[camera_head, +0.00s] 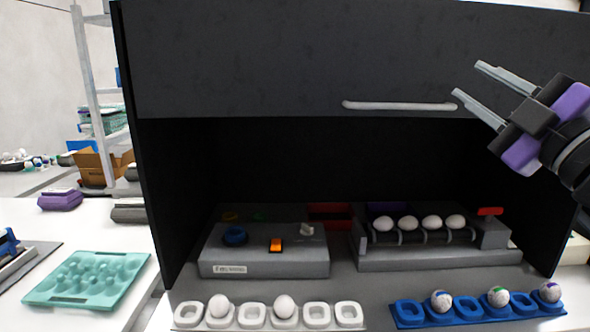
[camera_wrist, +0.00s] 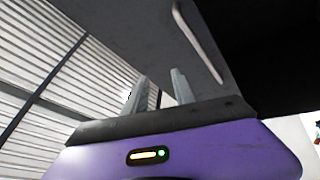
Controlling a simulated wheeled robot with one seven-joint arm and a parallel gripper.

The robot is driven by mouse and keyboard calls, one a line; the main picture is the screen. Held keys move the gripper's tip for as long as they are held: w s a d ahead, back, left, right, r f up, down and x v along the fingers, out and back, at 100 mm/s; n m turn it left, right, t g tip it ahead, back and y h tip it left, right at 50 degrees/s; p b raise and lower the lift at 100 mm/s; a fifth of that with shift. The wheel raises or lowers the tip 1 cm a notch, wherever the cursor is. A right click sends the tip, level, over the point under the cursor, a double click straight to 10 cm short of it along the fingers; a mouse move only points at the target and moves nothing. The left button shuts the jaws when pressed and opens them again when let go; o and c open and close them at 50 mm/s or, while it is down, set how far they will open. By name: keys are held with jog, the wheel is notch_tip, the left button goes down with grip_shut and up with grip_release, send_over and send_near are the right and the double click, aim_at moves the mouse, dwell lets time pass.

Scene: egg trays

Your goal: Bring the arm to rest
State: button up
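My gripper (camera_head: 467,80) is at the upper right in the head view, in front of the dark cabinet's raised front panel (camera_head: 250,60) and to the right of its pale handle (camera_head: 400,106). Its two grey fingers point left and stand apart with nothing between them. In the wrist view the fingers (camera_wrist: 158,92) also stand apart and empty, and the handle (camera_wrist: 198,40) shows beyond them. The gripper appears clear of the handle, though the exact gap is hard to judge.
Inside the cabinet are a grey control box (camera_head: 265,268) and a roller unit (camera_head: 435,258) bearing several white eggs. In front lie a white egg tray (camera_head: 318,314) with two eggs and a blue tray (camera_head: 408,312) with three marked eggs. A teal tray (camera_head: 120,262) lies left.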

jog(key=s+d+f+m+h, duration=0.1)
jog(key=s+f+m+h, duration=0.4)
jog(key=f, duration=0.4)
jog(key=s+f+m+t+h+p, duration=0.1)
jog(key=s+f+m+h, duration=0.2)
jog(key=f+m, duration=0.5)
jog(key=s+d+f+m+h, duration=0.1)
jog(key=s+f+m+h, duration=0.2)
jog(key=s+f+m, duration=0.45)
jog(key=s+a+f+n+g+y, duration=0.2)
jog(key=s+a+f+g, duration=0.1)
jog(key=s+f, duration=0.8)
jog(key=s+a+f+n+g+y+p, duration=0.1)
jog(key=s+a+f+g, duration=0.3)
jog(key=s+f, duration=0.6)
jog(key=s+a+y, duration=0.1)
jog(key=s+a, duration=0.1)
jog(key=s, duration=0.4)
jog(key=shift+f+n+g, duration=0.3)
jog(key=shift+f+n, duration=0.05)
jog(key=shift+f, duration=0.05)
